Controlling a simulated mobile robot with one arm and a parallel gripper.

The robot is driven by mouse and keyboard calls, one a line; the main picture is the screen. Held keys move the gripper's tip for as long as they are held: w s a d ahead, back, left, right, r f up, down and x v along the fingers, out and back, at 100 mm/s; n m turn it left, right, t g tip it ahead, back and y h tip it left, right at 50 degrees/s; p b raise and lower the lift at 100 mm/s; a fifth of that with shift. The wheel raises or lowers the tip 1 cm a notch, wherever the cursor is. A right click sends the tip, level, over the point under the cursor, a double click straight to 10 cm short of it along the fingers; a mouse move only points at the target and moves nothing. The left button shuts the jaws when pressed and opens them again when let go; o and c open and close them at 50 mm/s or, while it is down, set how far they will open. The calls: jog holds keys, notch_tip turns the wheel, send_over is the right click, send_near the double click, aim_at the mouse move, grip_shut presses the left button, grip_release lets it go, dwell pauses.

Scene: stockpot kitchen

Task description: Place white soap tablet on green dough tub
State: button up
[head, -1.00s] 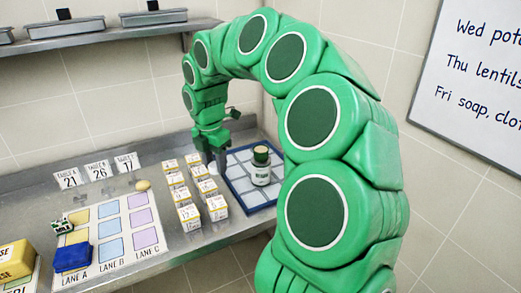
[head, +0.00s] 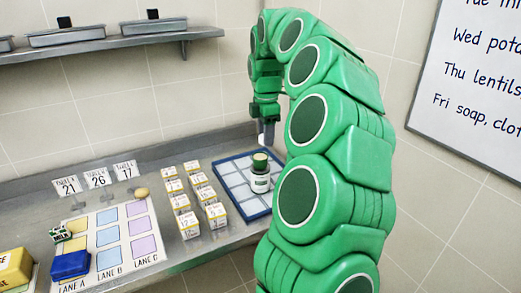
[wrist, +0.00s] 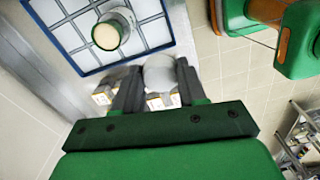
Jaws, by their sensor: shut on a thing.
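The white soap tablet (wrist: 160,72) is a pale round piece between the fingers of my gripper (wrist: 157,88) in the wrist view. In the head view my gripper (head: 265,140) is high, behind the tray, and a bit of white shows at its tip. The green dough tub (head: 260,163) is small and dark green with a cream top. It appears to sit on a white labelled jar (head: 260,184). The wrist view shows its cream top (wrist: 106,36), left of and apart from the soap.
The jar stands on a blue-edged grid tray (head: 231,189). Several numbered boxes (head: 190,224) stand left of the tray. A lane board (head: 143,262) with a blue block (head: 70,264) lies further left. A wall is close behind the counter.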

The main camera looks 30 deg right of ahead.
jog(key=w+d+f, duration=0.1)
jog(key=w+f, duration=0.1)
jog(key=w, duration=0.2)
send_over(261, 156)
jog(key=f, duration=0.5)
jog(key=shift+s+a+f, duration=0.15)
jog(key=shift+s+a, duration=0.1)
jog(key=shift+s, duration=0.15)
jog(key=shift+w+d+f, duration=0.2)
jog(key=shift+w+f, duration=0.3)
jog(key=shift+f, duration=1.6)
jog(key=shift+f, duration=0.1)
jog(key=o, duration=1)
notch_tip(261, 156, up, 12)
jog(key=shift+r, duration=0.15)
